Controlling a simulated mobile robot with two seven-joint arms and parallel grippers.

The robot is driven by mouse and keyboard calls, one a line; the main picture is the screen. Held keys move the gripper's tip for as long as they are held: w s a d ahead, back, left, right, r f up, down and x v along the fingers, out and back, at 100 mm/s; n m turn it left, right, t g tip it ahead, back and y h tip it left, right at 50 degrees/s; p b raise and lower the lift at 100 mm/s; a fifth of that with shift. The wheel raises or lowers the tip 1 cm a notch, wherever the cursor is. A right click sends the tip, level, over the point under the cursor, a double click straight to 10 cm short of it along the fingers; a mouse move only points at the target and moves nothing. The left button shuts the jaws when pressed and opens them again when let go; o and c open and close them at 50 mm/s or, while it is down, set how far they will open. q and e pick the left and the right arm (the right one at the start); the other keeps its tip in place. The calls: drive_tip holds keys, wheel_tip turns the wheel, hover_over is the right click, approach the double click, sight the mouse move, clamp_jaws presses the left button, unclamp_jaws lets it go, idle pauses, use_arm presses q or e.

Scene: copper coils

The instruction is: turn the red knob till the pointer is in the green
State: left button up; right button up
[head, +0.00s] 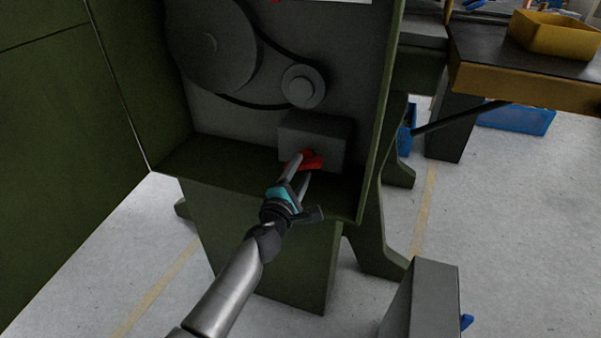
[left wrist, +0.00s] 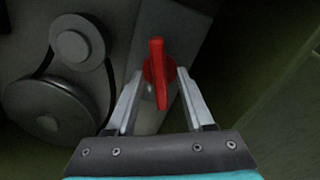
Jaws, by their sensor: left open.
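The red knob (head: 312,161) sits on the front of a grey box (head: 318,135) inside the green machine cabinet. In the left wrist view the knob (left wrist: 158,74) shows a long red handle lying between my two fingers. My left gripper (head: 303,165) is at the knob in the head view. In the left wrist view the left gripper (left wrist: 160,88) is open, with a finger on each side of the handle and gaps visible. I cannot make out a pointer or a green zone in either view. My right gripper is not in view.
A large pulley (head: 210,42) and a small pulley (head: 303,86) joined by a black belt sit above the box. The cabinet's green side wall (head: 378,110) stands close on the right. A workbench with a yellow bin (head: 553,36) is at upper right.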

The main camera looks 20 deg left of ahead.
use_arm(q)
drive_tip(key=shift+c, duration=0.4)
clamp_jaws()
